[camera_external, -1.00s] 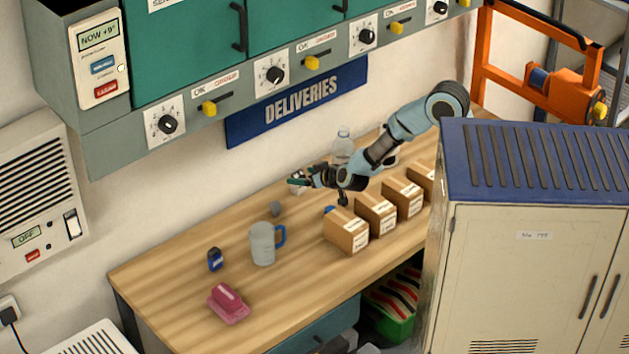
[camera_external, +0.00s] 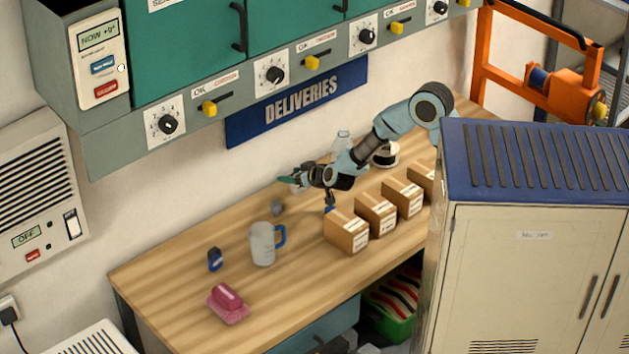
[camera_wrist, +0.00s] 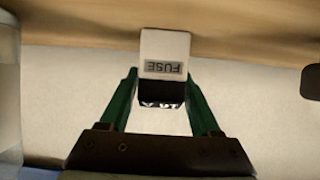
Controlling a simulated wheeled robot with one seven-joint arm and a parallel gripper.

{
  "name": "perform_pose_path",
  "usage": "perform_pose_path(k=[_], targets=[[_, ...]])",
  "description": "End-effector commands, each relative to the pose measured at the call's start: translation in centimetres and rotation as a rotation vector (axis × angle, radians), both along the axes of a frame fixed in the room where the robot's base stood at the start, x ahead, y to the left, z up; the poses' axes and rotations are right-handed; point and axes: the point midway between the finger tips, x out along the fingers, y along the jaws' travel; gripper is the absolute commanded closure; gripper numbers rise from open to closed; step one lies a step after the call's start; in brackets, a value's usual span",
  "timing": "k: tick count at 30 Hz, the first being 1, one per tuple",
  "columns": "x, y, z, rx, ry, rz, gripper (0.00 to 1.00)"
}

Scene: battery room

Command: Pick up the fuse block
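The fuse block (camera_wrist: 165,47) is white with a grey label reading FUSE, upside down in the wrist view, and a dark lower part. It stands between and slightly beyond the green fingertips of my gripper (camera_wrist: 160,76). The fingers are spread, one on each side of the block's dark part; I cannot tell whether they touch it. In the external view my gripper (camera_external: 287,180) is low over the back of the wooden bench, pointing left. The block is mostly hidden by the gripper there.
On the bench (camera_external: 190,262) are a grey mug with blue handle (camera_external: 262,244), a small grey item (camera_external: 277,208), a blue item (camera_external: 215,260), a pink block (camera_external: 228,303) and several cardboard boxes (camera_external: 346,232). A clear bottle (camera_external: 342,141) stands behind my arm. The bench's left end has free room.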

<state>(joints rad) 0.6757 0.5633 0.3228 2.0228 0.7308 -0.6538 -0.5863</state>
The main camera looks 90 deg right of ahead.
Motion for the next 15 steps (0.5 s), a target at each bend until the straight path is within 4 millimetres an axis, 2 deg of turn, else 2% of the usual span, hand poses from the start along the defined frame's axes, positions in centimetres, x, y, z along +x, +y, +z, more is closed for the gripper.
perform_pose_path(k=[2, 15], targets=[[-0.01, 0.01, 0.00, 0.000, 0.000, 0.000, 0.46], [-0.01, 0.01, 0.01, 0.000, 0.000, 0.000, 0.96]])
